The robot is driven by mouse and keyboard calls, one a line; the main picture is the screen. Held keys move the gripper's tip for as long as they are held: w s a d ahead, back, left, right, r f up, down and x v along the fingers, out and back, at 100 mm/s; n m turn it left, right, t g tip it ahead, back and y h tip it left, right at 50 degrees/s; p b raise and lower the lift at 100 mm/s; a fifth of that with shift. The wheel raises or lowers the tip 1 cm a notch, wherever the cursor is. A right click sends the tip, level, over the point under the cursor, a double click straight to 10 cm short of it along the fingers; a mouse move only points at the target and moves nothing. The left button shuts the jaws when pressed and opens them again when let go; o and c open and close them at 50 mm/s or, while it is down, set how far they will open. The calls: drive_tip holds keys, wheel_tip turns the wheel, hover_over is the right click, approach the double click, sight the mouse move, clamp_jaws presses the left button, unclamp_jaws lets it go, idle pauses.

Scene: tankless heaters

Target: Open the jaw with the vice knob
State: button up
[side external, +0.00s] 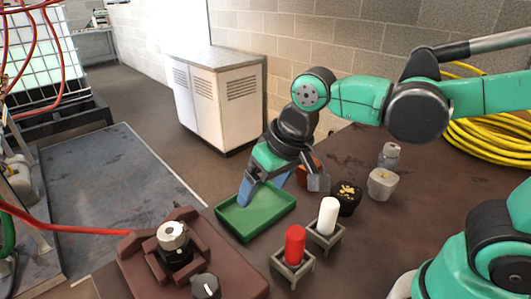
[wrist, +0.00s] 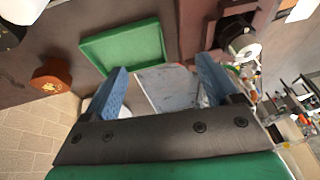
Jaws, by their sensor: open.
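The reddish-brown vice (side external: 215,240) stands at the bottom of the side view, left of the red cylinder. A black part with a silver top (side external: 172,238) sits upright in it; I cannot tell how tightly its jaw holds this. The dark vice knob (side external: 205,286) is at its near side, close to the lower picture edge. My gripper (side external: 259,194) is open and empty above the green tray, up and to the right of the vice. In the wrist view its two blue fingers (wrist: 161,78) are wide apart, and part of the vice (wrist: 262,20) shows at upper right.
The green tray (side external: 283,212) looks empty. A red cylinder (side external: 295,244) and a white cylinder (side external: 328,215) stand in grey holders. Behind them are a black bowl (side external: 347,204), an orange container (wrist: 52,76) and grey containers (side external: 381,184). A red hose (side external: 65,227) runs toward the vice.

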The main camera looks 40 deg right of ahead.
drive_tip(key=s+d+t+h, duration=0.1)
drive_tip(key=d+t, duration=0.2)
drive_tip(key=d, duration=0.5)
drive_tip(key=shift+s, duration=0.35)
